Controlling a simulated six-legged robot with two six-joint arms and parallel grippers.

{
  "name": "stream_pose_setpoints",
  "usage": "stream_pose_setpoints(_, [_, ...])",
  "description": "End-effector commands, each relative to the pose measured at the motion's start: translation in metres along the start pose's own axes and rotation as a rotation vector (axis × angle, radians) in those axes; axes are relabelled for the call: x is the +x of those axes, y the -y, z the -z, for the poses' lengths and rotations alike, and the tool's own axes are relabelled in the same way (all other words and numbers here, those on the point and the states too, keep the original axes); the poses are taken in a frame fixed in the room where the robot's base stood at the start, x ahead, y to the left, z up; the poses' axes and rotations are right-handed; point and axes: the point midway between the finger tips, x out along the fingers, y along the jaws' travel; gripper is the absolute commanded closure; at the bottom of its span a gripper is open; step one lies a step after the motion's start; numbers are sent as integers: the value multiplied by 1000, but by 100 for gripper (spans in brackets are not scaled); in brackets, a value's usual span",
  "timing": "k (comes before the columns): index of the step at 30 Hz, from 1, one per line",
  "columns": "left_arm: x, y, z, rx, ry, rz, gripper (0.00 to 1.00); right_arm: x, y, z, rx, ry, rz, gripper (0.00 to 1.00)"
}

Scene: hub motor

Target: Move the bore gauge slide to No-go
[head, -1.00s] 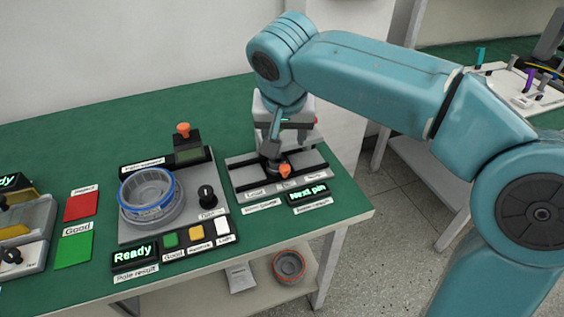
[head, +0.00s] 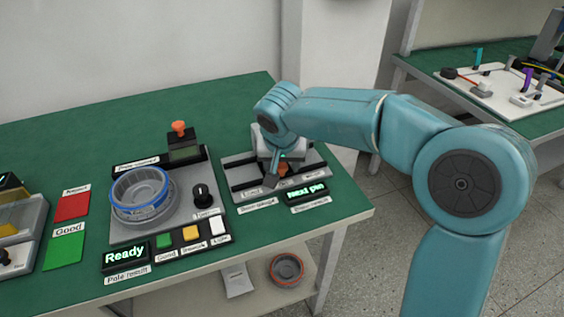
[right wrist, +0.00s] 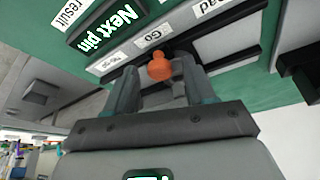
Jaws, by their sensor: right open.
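The bore gauge (head: 236,172) is a grey block with a dark slot on the right end of the green bench. Its slide has an orange knob (right wrist: 160,67), which in the right wrist view stands nearest the "Go" label (right wrist: 152,36). The "No-go" label (right wrist: 112,62) is to the left and the "Load" label (right wrist: 213,6) to the right. My right gripper (right wrist: 160,80) is open, with a finger on each side of the knob; I cannot tell whether either touches it. In the head view my wrist hides much of the gauge. My left gripper is out of view.
A lit "Next pin" display (head: 306,190) stands just in front of the gauge. Left of it is a grey fixture (head: 180,218) with a blue-rimmed ring part (head: 140,192), a black knob (head: 201,196) and several buttons. An orange-rimmed bowl (head: 286,270) sits on the lower shelf.

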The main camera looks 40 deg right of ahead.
Motion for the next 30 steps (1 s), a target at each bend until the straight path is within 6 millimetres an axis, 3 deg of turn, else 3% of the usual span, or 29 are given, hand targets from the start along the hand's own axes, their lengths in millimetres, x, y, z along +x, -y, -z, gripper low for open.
stream_pose_setpoints(1, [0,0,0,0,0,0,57,0,0,0,0,0,0,46])
stream_pose_setpoints(2, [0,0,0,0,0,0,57,0,0,0,0,0,0,52])
stream_pose_setpoints(6, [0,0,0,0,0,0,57,0,0,0,0,0,0,98])
stream_pose_setpoints(7, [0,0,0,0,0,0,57,0,0,0,0,0,0,100])
stream_pose_setpoints(13, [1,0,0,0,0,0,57,1,-8,4,2,0,-1,100])
stream_pose_setpoints(21, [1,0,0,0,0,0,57,9,-63,25,7,-3,-2,100])
stream_pose_setpoints(24, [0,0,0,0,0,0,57,10,-74,30,3,-3,-2,100])
stream_pose_setpoints(30, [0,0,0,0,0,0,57,11,-79,32,0,-6,-2,100])
